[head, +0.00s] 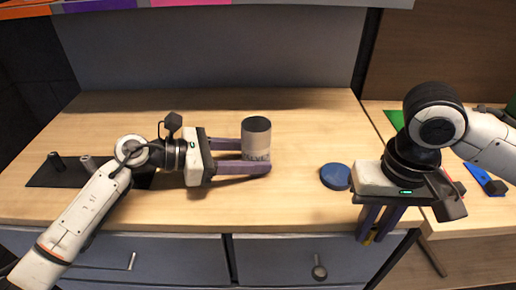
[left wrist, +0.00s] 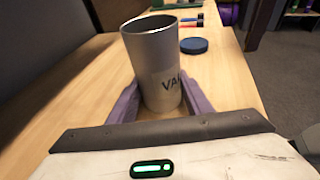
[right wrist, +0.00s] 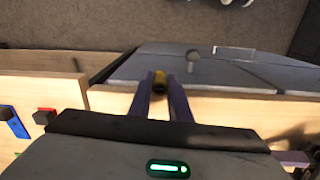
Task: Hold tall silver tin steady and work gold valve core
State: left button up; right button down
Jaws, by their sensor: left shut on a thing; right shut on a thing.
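The tall silver tin (head: 257,126) stands upright on the wooden worktop, with a pale lettered label. Its open top shows in the left wrist view (left wrist: 150,45); its bottom inside is hidden. My left gripper (head: 256,156) is shut on the tin low down, one purple finger on each side. My right gripper (head: 371,237) points down in front of the worktop's front edge, to the right of the tin. It is shut on the gold valve core (right wrist: 160,82), which shows between its fingertips and is small in the head view (head: 370,236).
A round blue lid (head: 335,176) lies between the tin and my right gripper. A black mat (head: 58,172) lies at the left. A side table (head: 460,225) at the right holds coloured items.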

jog(key=a+r+m, duration=0.1)
jog(key=w+a+r+m, duration=0.1)
jog(key=m, duration=0.1)
jog(key=w+a+r+m, duration=0.1)
jog(key=shift+a+r+m, duration=0.1)
jog(key=shift+r+m, duration=0.2)
jog(key=shift+r, duration=0.05)
jog(key=w+a+r+n, duration=0.2)
jog(key=w+a+r, duration=0.55)
jog(key=w, duration=0.35)
jog(key=w+a+r+n, duration=0.45)
jog(key=a+r, duration=0.35)
jog(key=r, duration=0.4)
jog(key=shift+m, duration=0.45)
jog(key=shift+w+d+f, duration=0.1)
jog(key=shift+f, duration=1.35)
jog(key=shift+d+f, duration=0.1)
jog(key=shift+f, duration=1.35)
jog(key=c, duration=1.6)
grip_release()
jog(key=shift+o, duration=0.2)
